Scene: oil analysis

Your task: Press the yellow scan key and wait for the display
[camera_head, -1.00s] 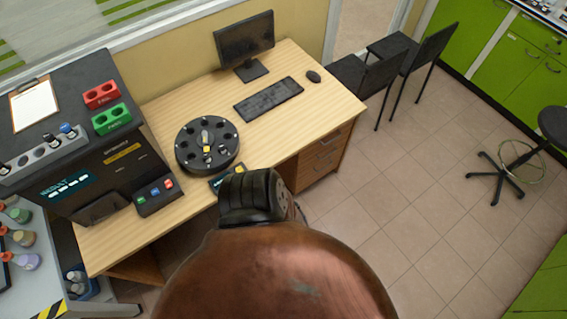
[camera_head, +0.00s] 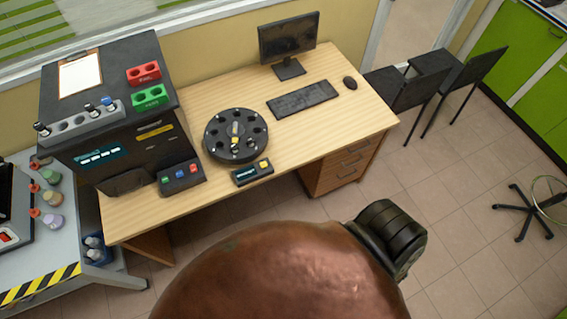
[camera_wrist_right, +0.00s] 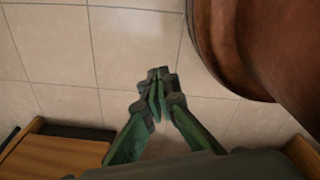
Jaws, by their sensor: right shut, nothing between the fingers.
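A small dark scan unit (camera_head: 251,173) lies on the wooden desk in front of the round black carousel (camera_head: 235,135). Its yellow key (camera_head: 264,165) is at its right end, and a lit display (camera_head: 245,174) with text too small to read is at its left. My right gripper shows in the wrist view (camera_wrist_right: 160,80), its green fingers shut and empty above the tiled floor, away from the scan unit. In the head view my copper and black arm parts fill the bottom middle, and no fingers show there. My left gripper is in neither view.
A dark analyser (camera_head: 135,155) with a small button panel (camera_head: 181,178) stands left of the carousel. A monitor (camera_head: 288,42), a keyboard (camera_head: 302,98) and a mouse (camera_head: 350,83) are at the back and right. Bare desktop lies right of the scan unit.

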